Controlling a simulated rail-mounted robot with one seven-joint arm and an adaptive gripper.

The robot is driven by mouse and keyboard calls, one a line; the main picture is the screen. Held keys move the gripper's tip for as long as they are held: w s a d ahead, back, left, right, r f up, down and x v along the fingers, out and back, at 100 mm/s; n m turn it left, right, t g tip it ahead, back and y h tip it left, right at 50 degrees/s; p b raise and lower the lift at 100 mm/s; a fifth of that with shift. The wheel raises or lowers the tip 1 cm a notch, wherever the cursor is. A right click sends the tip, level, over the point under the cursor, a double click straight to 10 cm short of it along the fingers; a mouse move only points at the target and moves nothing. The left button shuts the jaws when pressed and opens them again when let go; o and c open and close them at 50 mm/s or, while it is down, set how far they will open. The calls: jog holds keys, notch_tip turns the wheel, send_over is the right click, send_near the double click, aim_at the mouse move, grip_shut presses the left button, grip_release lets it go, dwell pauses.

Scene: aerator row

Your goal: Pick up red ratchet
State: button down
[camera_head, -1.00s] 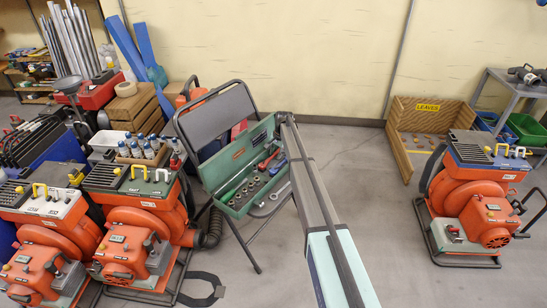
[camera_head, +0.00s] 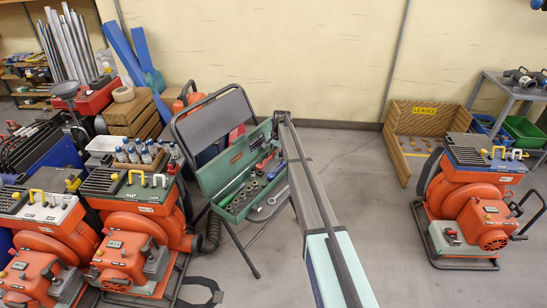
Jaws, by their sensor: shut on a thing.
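The red ratchet (camera_head: 264,162) lies in the open green toolbox (camera_head: 234,211), toward its right end. It is small here, and I cannot tell whether anything touches it. The toolbox rests on the seat of a dark folding chair (camera_head: 213,112), with its lid raised at the back. My arm runs from the bottom of the view up along the toolbox's right side and covers part of that side. My gripper is not visible; the arm or the toolbox area behind it hides it.
Several dark sockets and a silver wrench (camera_head: 270,203) are in the toolbox. Orange machines (camera_head: 140,255) stand close on the left, and another (camera_head: 480,215) on the right. A wooden bin marked LEAVES (camera_head: 421,130) stands by the wall.

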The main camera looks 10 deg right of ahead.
notch_tip(320, 180, up, 16)
notch_tip(320, 180, up, 5)
jog(key=p, duration=0.3)
send_over(274, 152)
jog(key=shift+s+a+f, duration=0.15)
jog(key=shift+s+f, duration=0.05)
